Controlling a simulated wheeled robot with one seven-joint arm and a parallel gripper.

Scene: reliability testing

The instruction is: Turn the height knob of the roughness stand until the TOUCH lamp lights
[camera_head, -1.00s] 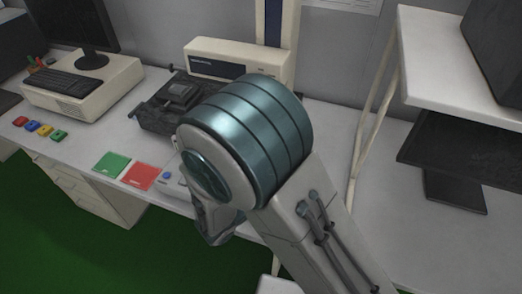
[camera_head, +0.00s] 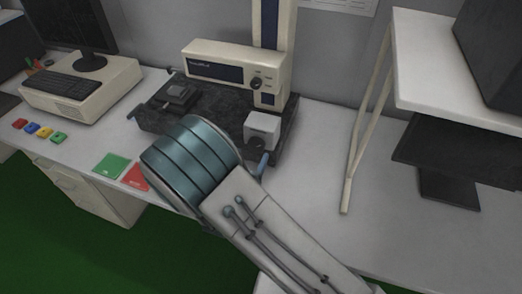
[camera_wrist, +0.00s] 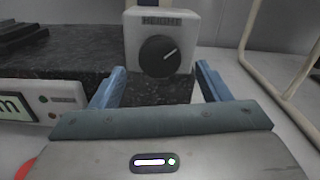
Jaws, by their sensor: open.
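The roughness stand has a dark granite base (camera_head: 205,118) and a cream head unit (camera_head: 215,58) on a column in the head view. A light box (camera_head: 262,124) at its front right carries the black height knob (camera_head: 256,145). In the wrist view the box reads HEIGHT, and the round knob (camera_wrist: 160,56) faces me, its white line pointing up and right. My gripper (camera_wrist: 158,80) is open, with its blue fingers left and right below the knob and nothing between them. One blue fingertip shows in the head view; my arm hides the rest. I cannot make out the TOUCH lamp.
A device with a green display (camera_wrist: 14,107) stands left of my gripper in the wrist view. Green (camera_head: 109,163) and red (camera_head: 134,176) cards lie at the table front. A shelf frame (camera_head: 364,130) stands right of the stand; bare tabletop lies between.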

